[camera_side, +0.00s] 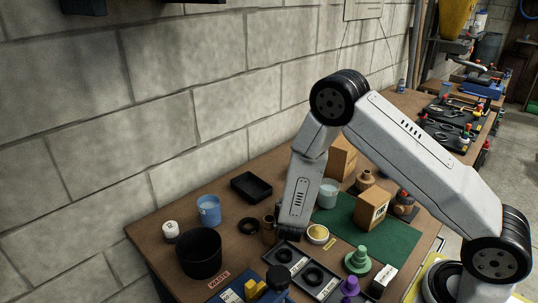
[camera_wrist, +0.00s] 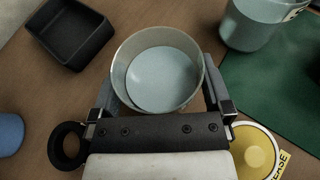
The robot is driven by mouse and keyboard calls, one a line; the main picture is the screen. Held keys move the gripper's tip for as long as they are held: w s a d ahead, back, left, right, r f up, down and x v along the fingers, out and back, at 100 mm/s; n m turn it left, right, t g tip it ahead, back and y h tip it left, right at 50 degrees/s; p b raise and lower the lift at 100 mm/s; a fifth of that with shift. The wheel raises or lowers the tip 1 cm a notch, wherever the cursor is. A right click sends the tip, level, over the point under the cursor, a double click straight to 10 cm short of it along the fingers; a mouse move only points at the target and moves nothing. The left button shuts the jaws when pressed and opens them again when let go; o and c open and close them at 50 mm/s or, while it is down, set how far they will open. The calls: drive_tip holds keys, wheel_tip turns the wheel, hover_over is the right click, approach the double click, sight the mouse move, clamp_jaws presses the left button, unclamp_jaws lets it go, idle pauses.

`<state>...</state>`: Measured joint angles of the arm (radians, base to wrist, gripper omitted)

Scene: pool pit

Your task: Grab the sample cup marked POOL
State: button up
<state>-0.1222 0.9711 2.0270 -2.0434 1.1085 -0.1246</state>
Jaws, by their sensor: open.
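In the wrist view, a round, open cup (camera_wrist: 158,78) with a pale wall and pale blue contents sits between the two fingers of my gripper (camera_wrist: 163,108). The fingers are open, one on each side of it. Its side is not visible, so I cannot read any marking. In the side view my arm hides this cup, and my gripper (camera_side: 285,232) is low over the table. A second cup (camera_wrist: 252,28) with pale contents and a partly seen label is at upper right; it also shows in the side view (camera_side: 328,195) on the green mat. POOL is not readable on either.
A black tray (camera_wrist: 69,34) lies at upper left. A blue cup (camera_side: 208,211) stands left of my gripper, with a black ring (camera_side: 248,226) nearby. A yellow-topped round lid (camera_wrist: 254,152) is close by the right finger. A black bin (camera_side: 199,256) and several small items crowd the front.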

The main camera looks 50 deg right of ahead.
drive_tip(key=shift+c, duration=0.2)
drive_tip(key=c, duration=1)
drive_tip(key=shift+c, duration=0.2)
drive_tip(key=shift+r, duration=0.1)
wheel_tip(320, 180, up, 10)
idle(0.3)
idle(0.5)
